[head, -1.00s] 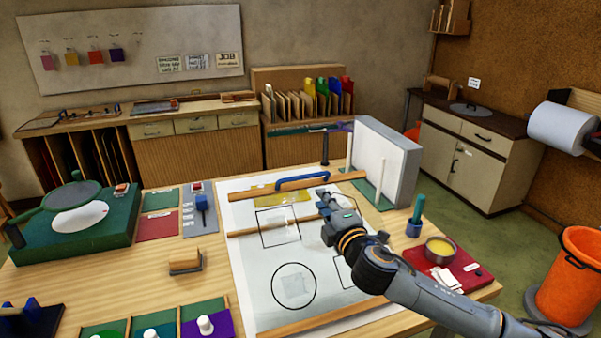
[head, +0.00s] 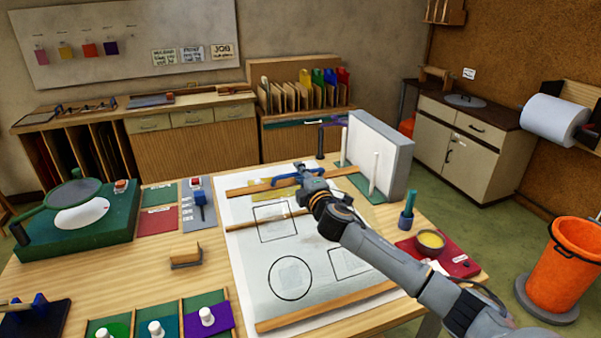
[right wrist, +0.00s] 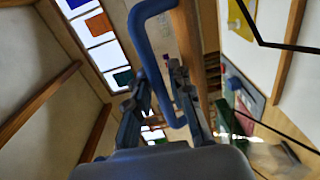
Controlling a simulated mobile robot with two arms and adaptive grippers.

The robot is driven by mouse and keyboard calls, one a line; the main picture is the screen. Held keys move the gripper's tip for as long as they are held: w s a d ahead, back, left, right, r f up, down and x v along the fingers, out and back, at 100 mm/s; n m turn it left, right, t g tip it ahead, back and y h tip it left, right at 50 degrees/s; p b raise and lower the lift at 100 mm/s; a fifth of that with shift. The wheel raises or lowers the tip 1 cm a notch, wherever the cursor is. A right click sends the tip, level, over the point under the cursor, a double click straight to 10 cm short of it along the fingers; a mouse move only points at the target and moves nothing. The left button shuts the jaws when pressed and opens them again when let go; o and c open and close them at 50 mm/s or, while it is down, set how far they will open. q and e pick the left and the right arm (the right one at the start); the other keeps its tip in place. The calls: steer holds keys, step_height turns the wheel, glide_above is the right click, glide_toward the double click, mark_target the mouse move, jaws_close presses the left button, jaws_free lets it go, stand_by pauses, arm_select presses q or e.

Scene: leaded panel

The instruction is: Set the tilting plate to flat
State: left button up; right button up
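The plate (head: 318,252) lies on the table, with outlined shapes on its pale surface. I cannot tell its tilt surely. A wooden bar along its far edge (head: 240,190) carries a blue handle (head: 283,181). My right gripper (head: 301,172) is at this handle, and its fingers are partly hidden by its own body in the head view. In the right wrist view the blue handle (right wrist: 160,75) runs between the two spread fingers of the gripper (right wrist: 158,80). Contact is not clear. My left gripper is not in view.
A grey upright panel (head: 384,150) with white posts stands behind the plate on the right. A green base (head: 105,235) with a round plate is at left.

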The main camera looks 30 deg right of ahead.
steer(key=shift+s, duration=0.1)
steer(key=shift+c, duration=0.4)
jaws_close()
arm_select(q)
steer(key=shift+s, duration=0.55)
